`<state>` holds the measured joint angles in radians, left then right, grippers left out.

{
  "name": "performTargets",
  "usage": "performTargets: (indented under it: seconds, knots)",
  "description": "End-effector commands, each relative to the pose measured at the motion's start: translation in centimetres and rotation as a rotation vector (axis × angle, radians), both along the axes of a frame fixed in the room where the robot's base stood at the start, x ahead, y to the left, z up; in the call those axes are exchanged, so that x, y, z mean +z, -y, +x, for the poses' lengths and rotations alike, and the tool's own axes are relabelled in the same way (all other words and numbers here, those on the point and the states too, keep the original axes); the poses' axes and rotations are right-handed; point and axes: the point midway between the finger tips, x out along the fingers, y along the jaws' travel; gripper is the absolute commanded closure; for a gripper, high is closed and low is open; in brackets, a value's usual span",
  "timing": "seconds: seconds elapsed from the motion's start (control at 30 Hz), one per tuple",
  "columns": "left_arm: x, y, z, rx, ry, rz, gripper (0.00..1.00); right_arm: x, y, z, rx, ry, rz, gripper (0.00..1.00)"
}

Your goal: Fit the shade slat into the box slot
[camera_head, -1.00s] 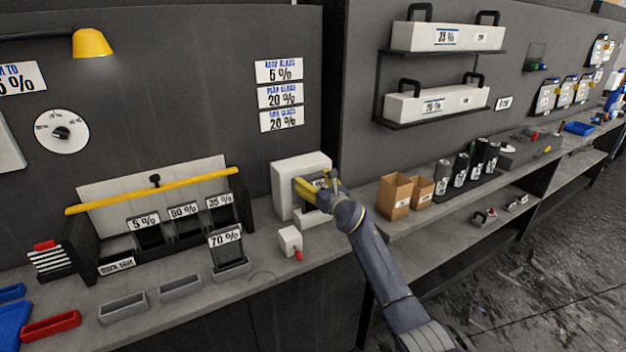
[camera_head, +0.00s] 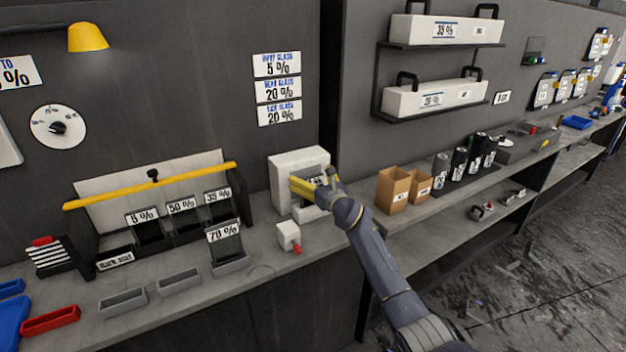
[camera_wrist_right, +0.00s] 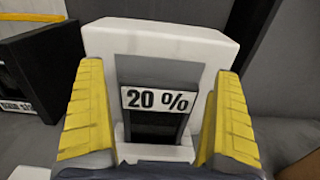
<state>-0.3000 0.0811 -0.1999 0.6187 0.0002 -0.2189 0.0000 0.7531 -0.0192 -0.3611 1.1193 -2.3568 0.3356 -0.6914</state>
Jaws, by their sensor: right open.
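That unit shows in the head view (camera_head: 284,163) on the bench. My right gripper (camera_head: 312,186) is in front of the unit and hides part of the slat. In the right wrist view its yellow fingers (camera_wrist_right: 157,75) are open, one on each side of the slat. My left gripper is out of view.
The slotted box has a yellow bar (camera_head: 130,190) along its top. A small white block with a red knob (camera_head: 288,236) sits between box and gripper. Grey trays (camera_head: 180,282) lie at the front edge. Cardboard boxes (camera_head: 393,190) stand to the right.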

Motion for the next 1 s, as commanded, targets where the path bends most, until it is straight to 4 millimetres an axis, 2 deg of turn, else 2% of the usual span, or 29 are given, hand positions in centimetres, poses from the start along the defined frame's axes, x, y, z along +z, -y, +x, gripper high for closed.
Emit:
performTargets:
  seconds: [0.27, 0.7, 1.0]
  knots:
    - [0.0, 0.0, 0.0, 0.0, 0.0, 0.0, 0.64, -0.1, 0.7, -1.4, 0.001, 0.0, 0.001, 0.0]
    - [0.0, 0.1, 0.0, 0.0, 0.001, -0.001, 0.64, -0.3, 3.9, -6.9, 0.0, 0.0, 0.001, 0.0]
    - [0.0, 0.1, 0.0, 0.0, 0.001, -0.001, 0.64, -0.3, 5.5, -9.7, 0.0, 0.0, -0.001, 0.0]
